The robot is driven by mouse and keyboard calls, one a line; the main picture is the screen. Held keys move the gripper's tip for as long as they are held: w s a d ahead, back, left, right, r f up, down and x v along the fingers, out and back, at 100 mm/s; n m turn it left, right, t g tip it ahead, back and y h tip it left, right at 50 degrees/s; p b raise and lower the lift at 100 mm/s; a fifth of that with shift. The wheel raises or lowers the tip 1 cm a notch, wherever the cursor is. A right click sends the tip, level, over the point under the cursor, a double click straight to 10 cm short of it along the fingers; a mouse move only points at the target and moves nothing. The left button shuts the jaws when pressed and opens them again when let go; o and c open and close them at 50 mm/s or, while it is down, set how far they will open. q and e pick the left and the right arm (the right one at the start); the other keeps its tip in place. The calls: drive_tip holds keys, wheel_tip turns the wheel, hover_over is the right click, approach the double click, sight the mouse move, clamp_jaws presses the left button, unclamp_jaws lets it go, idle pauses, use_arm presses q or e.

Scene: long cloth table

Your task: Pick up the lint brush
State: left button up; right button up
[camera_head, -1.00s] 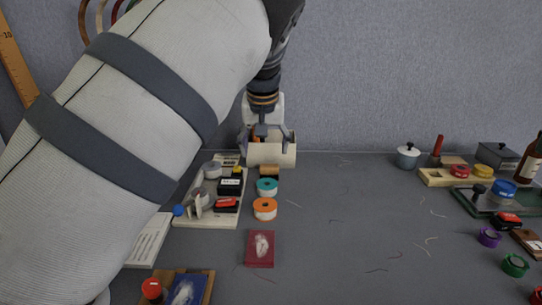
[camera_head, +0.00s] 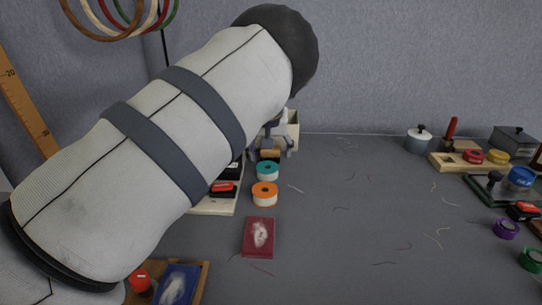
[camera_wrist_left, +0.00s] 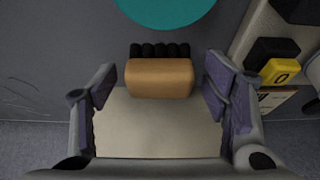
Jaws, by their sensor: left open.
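The lint brush looks to be the small tan block with black tufts along one side in the left wrist view (camera_wrist_left: 160,78). In the head view it (camera_head: 270,154) lies on the grey table beyond a teal roll (camera_head: 268,170). My left gripper (camera_wrist_left: 158,88) is open, with one finger on each side of the block and a visible gap to both. In the head view my left gripper (camera_head: 272,140) is partly hidden behind my own arm. My right gripper is not in view.
A cream box-like thing (camera_head: 293,130) stands right behind the brush, close to the fingers. An orange-rimmed roll (camera_head: 265,194) and a red pad with white fluff (camera_head: 258,237) lie nearer. A crowded tray (camera_head: 213,208) is at left. The table's middle holds only loose threads.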

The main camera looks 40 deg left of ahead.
use_arm(q)
drive_tip(key=shift+r, duration=0.2)
drive_tip(key=shift+c, duration=0.5)
drive_tip(key=c, duration=1.2)
drive_tip(key=shift+o, duration=0.2)
drive_tip(key=shift+r, duration=0.3)
wheel_tip(320, 180, up, 3)
drive_tip(key=shift+r, duration=0.1)
drive_tip(key=s+d+r+p, duration=0.3)
drive_tip(key=s+d+r, duration=0.5)
drive_tip(key=d, duration=0.3)
drive_tip(key=shift+d+r, duration=0.25)
drive_tip(key=shift+r, duration=0.3)
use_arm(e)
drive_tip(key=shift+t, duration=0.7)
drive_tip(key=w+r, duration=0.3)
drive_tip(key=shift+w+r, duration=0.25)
